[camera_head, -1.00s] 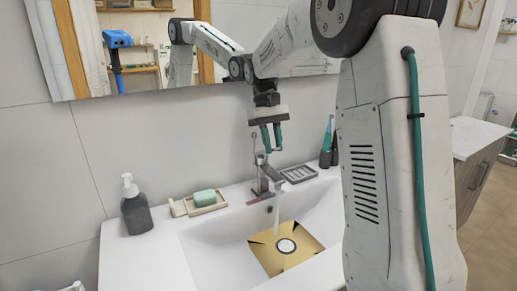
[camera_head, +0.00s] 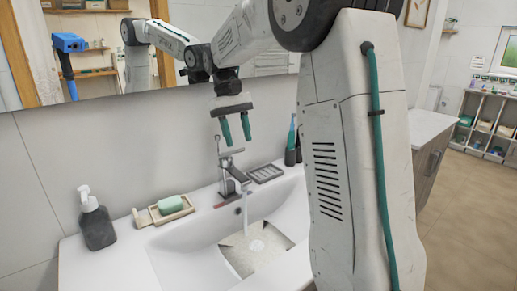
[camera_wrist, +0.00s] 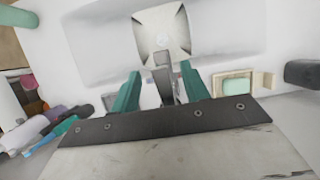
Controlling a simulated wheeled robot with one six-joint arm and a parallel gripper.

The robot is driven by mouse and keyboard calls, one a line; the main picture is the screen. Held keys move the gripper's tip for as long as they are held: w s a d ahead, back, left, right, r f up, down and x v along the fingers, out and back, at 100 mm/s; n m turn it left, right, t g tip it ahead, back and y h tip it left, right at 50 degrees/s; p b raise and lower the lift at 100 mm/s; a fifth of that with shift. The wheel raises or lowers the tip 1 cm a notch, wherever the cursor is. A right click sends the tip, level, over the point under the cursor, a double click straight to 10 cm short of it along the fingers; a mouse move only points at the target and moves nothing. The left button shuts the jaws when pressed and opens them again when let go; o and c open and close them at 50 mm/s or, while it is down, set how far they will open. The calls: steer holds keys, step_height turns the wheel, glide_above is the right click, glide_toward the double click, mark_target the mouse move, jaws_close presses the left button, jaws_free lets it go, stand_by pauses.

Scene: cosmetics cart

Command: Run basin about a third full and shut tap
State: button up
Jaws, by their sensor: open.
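The white basin (camera_head: 165,256) has a pale square patch (camera_head: 258,252) around the drain at its bottom; the exact water level is hard to tell. The grey tap (camera_head: 233,182) stands at the basin's back edge, and a thin water stream (camera_head: 245,214) runs from its spout. My gripper (camera_head: 237,140) is open and empty, pointing down just above the tap's lever (camera_head: 231,153). In the wrist view the tap (camera_wrist: 164,78) shows between the green fingers of my gripper (camera_wrist: 161,68), with the basin (camera_wrist: 90,45) beyond. Contact with the lever cannot be told.
A dark soap dispenser (camera_head: 95,224) and a soap dish with green soap (camera_head: 170,205) stand left of the tap. A grey slotted tray (camera_head: 266,173) and a dark cup with a toothbrush (camera_head: 292,148) are at right. The mirror (camera_head: 110,70) is close behind.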

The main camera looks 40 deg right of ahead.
steer(key=s+a+r, duration=0.1)
steer(key=s+a, duration=0.2)
steer(key=s, duration=1.1)
steer(key=shift+s+a+r, duration=0.2)
